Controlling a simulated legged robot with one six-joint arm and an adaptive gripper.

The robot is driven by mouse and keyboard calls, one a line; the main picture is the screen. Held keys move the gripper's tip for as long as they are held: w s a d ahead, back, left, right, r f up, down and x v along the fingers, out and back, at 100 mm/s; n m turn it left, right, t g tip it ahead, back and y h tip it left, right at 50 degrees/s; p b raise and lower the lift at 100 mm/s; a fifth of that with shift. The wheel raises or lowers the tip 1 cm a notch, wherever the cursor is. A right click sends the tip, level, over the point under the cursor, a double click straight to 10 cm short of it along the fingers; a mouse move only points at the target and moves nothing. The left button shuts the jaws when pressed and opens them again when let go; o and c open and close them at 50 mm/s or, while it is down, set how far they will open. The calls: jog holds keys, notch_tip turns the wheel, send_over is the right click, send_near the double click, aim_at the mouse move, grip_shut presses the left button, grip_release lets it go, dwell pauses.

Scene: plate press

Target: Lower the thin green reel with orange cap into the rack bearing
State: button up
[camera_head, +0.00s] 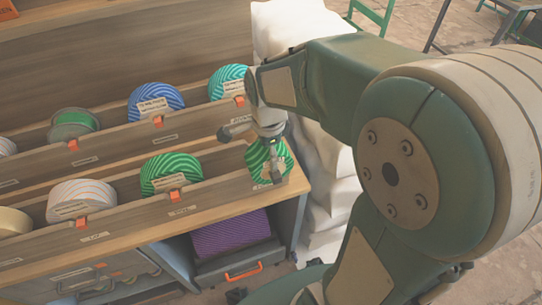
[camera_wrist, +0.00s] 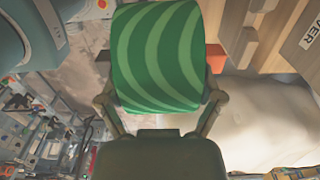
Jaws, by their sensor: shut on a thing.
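A green striped reel (camera_head: 258,158) is in my gripper (camera_head: 270,165) at the right end of the front rack row. In the wrist view the reel (camera_wrist: 158,58) fills the upper middle, with a finger of my gripper (camera_wrist: 158,104) on each side. The jaws are shut on it. A small orange patch (camera_wrist: 216,60) shows beside the reel; I cannot tell whether it is the cap or part of the rack. The wooden rack (camera_head: 95,240) has two rows. The bearing under the held reel is hidden, and I cannot tell whether the reel touches the rack.
Another green striped reel (camera_head: 170,172) sits to the left in the front row, then a white reel (camera_head: 80,200). Blue (camera_head: 155,100), teal (camera_head: 228,80) and dark green (camera_head: 73,124) reels sit in the back row. White sacks (camera_head: 322,165) stand close on the right.

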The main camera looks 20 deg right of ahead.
jog(key=shift+w+a+f, duration=0.15)
jog(key=shift+w+f, duration=0.05)
jog(key=shift+w, duration=0.9)
jog(key=shift+w+f, duration=0.55)
jog(key=shift+w, duration=2.9)
notch_tip(320, 180, down, 7)
jog(key=shift+s, duration=0.1)
jog(key=o, duration=1.1)
jog(key=shift+c, duration=0.2)
notch_tip(320, 180, up, 12)
